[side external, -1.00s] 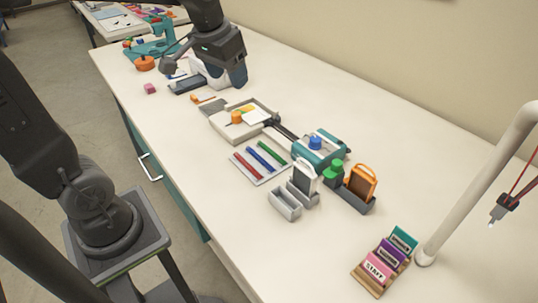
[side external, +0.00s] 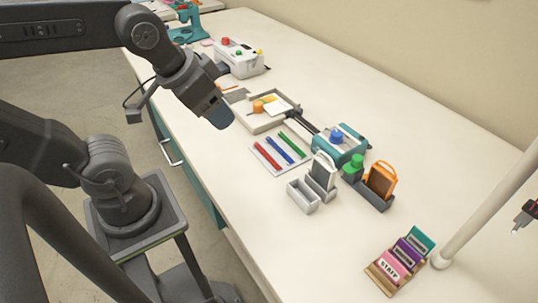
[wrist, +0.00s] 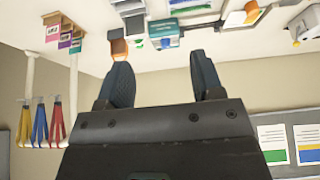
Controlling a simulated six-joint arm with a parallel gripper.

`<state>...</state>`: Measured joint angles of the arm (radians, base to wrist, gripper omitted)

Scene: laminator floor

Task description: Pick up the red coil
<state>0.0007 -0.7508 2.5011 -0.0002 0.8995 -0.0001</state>
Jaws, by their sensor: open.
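The red coil (side external: 267,154) is a thin rod lying on a pale tray (side external: 266,169) on the table in the side view. A blue coil (side external: 280,150) and a green coil (side external: 293,144) lie beside it on the same tray. My gripper (side external: 219,114) is in the air to the upper left of the tray in that picture, apart from the coils. In the wrist view my gripper (wrist: 162,80) is open, with its two dark fingers well apart and nothing between them. I cannot make out the red coil in the wrist view.
A teal machine (side external: 343,151), a grey bin (side external: 303,196) and an orange-topped holder (side external: 381,180) stand right of the coils. A shallow tray (side external: 252,122) and a white machine (side external: 241,60) lie behind. A card rack (side external: 397,262) is near the front. Bare table lies between.

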